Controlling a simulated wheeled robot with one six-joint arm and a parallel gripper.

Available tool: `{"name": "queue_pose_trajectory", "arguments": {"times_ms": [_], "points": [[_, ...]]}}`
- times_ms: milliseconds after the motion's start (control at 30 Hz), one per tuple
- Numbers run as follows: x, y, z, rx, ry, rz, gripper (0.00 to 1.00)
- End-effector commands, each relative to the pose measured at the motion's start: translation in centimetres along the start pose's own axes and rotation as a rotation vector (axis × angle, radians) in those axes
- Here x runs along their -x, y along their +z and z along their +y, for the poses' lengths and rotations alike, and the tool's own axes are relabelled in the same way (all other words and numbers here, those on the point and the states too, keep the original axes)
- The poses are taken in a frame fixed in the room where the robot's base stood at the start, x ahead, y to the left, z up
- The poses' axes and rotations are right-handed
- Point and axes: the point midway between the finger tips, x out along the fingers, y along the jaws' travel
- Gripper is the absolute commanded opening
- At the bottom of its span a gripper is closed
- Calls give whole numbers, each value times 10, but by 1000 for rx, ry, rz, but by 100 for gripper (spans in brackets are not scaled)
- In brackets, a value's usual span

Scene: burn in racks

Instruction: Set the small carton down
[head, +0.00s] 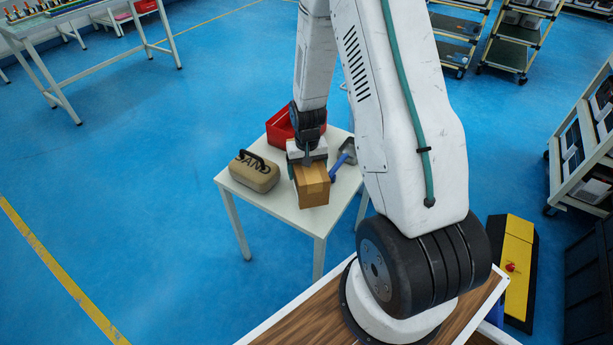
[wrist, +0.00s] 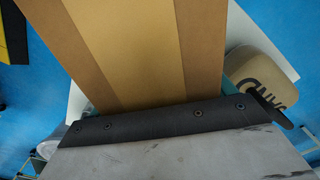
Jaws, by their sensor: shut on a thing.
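The small carton (head: 312,186) is a brown cardboard box with a lighter tape strip, at the near middle of a small white table (head: 262,203). My gripper (head: 307,160) comes down from above and is shut on the carton's upper part. In the wrist view the carton (wrist: 150,50) fills the top middle, against the dark edge of my gripper (wrist: 180,122). I cannot tell whether the carton's underside touches the tabletop.
A tan sandbag (head: 254,172) with a black handle lies left of the carton. A red bin (head: 281,128) stands behind. A blue-handled tool (head: 343,158) lies close on the right. The table's front left corner is bare. A yellow and black block (head: 516,262) stands on the floor right.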

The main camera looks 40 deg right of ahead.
Motion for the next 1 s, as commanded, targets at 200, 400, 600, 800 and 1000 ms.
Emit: {"name": "queue_pose_trajectory", "arguments": {"times_ms": [200, 400, 600, 800, 1000], "points": [[-24, 0, 0, 0, 0, -1, 24], [-44, -1, 2, -2, 0, 1, 24], [-44, -1, 2, -4, 0, 2, 24], [-47, -1, 2, -3, 0, 2, 24], [-47, -1, 2, -3, 0, 1, 91]]}}
